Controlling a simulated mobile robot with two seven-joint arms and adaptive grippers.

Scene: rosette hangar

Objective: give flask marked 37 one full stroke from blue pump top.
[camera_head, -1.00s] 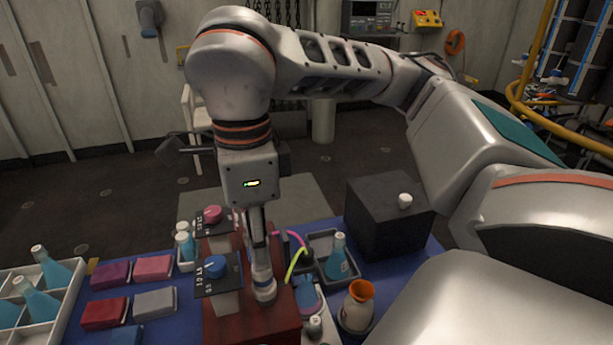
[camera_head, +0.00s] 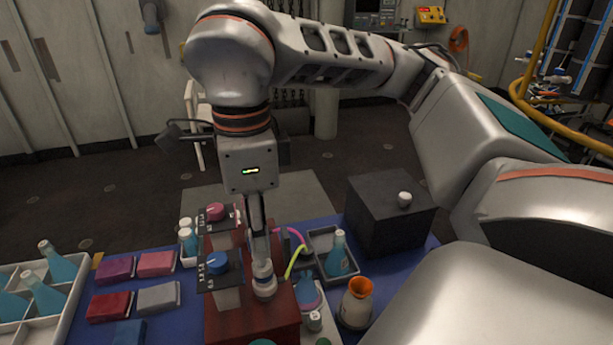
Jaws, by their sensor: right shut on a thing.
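The blue pump top (camera_head: 217,262) is a round knob above a dark panel with white scale marks, on the dark red block (camera_head: 245,325). A pink pump top (camera_head: 214,211) sits behind it on a similar panel. My right gripper (camera_head: 262,262) points down just right of the blue pump top and is shut on a small pale vessel (camera_head: 265,287) at the red block. The fingers partly hide the vessel. No mark 37 is legible on any flask. A flask of blue liquid (camera_head: 337,260) stands in a dark tray. My left gripper is not in view.
A white divided crate (camera_head: 62,318) with blue flasks stands left. Coloured pads, one of them pink (camera_head: 155,264), lie on the blue mat. Right are an orange-rimmed white jar (camera_head: 357,305) and a black box (camera_head: 385,220) with a white cap. Pink and yellow tubes run beside the block.

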